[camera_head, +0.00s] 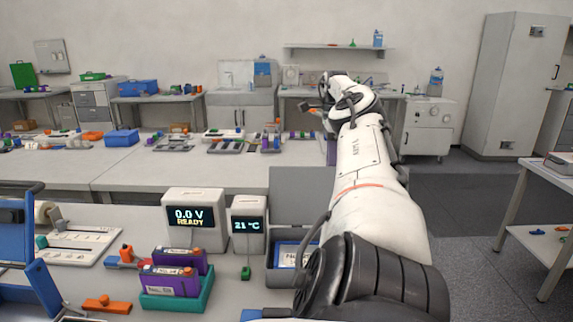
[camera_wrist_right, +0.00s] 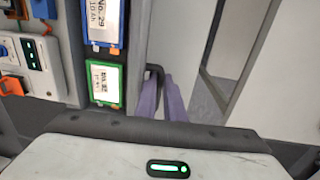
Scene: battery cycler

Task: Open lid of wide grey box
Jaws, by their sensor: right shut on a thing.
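The wide grey box (camera_head: 284,277) stands on the near bench, partly hidden behind my right arm. Its grey lid (camera_head: 290,186) is raised upright at the back, and the inside shows. A blue-framed labelled pack (camera_wrist_right: 103,22) and a green-framed one (camera_wrist_right: 103,85) lie in it in the right wrist view. My right gripper (camera_wrist_right: 170,78) has its purple fingers close together at a dark handle (camera_wrist_right: 154,74) beside a grey panel, apparently the lid, and is shut on it. The exact finger contact is hard to see. My left gripper is not in view.
Left of the box stand a 21 °C display unit (camera_head: 248,214) and a 0.0 V READY unit (camera_head: 193,206). In front of them a teal tray (camera_head: 205,300) holds purple packs (camera_head: 172,281). Another bench with tools lies behind. Grey floor is open at right.

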